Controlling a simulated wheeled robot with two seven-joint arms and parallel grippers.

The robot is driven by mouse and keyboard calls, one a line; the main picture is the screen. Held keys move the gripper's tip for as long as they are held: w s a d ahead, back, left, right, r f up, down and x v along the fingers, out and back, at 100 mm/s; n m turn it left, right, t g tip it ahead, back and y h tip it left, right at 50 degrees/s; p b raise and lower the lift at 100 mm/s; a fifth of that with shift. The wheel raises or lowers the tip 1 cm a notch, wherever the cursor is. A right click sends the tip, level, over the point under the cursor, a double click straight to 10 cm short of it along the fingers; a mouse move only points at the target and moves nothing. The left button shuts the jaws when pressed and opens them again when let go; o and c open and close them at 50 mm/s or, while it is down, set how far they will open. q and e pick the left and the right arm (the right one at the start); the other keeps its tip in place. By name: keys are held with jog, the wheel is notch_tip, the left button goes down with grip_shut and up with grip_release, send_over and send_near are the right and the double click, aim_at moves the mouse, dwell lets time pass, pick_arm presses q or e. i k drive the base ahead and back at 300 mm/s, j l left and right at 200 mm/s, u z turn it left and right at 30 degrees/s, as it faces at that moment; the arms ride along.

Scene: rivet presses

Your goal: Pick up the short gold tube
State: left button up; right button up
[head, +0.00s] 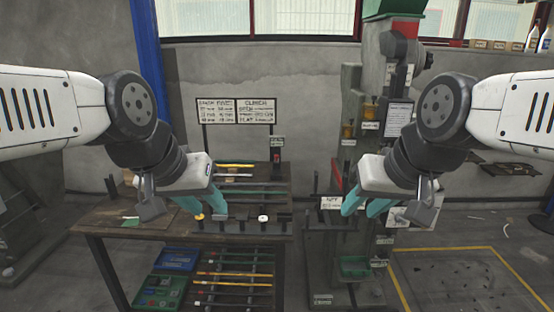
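A small gold-coloured piece (199,217) shows on the workbench (140,232), right by my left fingertips. It is too small to tell whether it is a short tube or whether the fingers touch it. My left gripper (205,208) points down over the bench, its teal fingers apart with nothing visible between them. My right gripper (364,211) hangs in front of the press, its teal fingers also apart and empty. A longer yellow rod (235,166) lies at the top of the rack behind the bench.
More yellow and dark rods (235,273) lie on the lower shelf, beside a green tray (160,292) and a blue tray (177,259). A white-topped piece (263,218) stands on the bench. The tall grey press (372,75) rises behind my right gripper. Signs (236,110) stand behind the bench.

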aim_at(232, 168)
jog(key=i+j+z, duration=0.55)
jog(key=i+j, duration=0.2)
jog(key=i+j+z, duration=0.3)
jog(key=j, duration=0.3)
